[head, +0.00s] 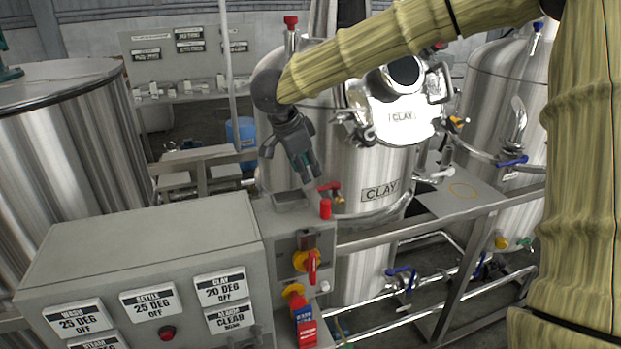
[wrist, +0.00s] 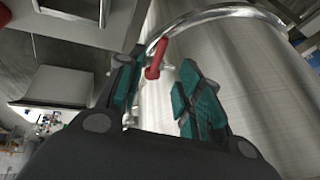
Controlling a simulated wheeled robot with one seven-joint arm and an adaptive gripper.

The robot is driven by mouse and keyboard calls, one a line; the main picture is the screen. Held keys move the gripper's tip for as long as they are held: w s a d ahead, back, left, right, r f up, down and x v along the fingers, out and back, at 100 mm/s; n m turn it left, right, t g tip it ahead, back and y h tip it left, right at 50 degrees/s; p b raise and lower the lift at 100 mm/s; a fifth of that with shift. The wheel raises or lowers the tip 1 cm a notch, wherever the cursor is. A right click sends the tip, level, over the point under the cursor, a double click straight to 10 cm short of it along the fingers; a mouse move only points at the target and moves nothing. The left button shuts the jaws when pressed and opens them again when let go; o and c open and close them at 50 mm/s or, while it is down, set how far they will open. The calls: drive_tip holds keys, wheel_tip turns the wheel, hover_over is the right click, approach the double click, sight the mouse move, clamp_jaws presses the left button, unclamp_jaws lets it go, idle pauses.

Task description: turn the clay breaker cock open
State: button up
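The steel tank (head: 375,235) labelled CLAY stands in the middle. A small brass cock with a red lever (head: 329,187) sits at its left side and looks like the clay breaker cock. My gripper (head: 306,170) hangs just up and left of it, fingers pointing down, apart from it. In the wrist view a red handle (wrist: 156,60) shows between and beyond the spread fingers (wrist: 158,95), probably the same lever; no contact shows. My gripper is open and empty. The brass body is not clearly seen in the wrist view.
A grey control box (head: 145,245) with label plates is at front left. Beside it a panel carries a red-and-yellow switch (head: 308,262) and a red cylinder (head: 325,208). A steel rail (head: 420,228) crosses the tank's front. Blue-handled valves (head: 402,272) sit lower.

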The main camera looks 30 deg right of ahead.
drive_tip(key=v, duration=0.4)
drive_tip(key=shift+r, duration=0.1)
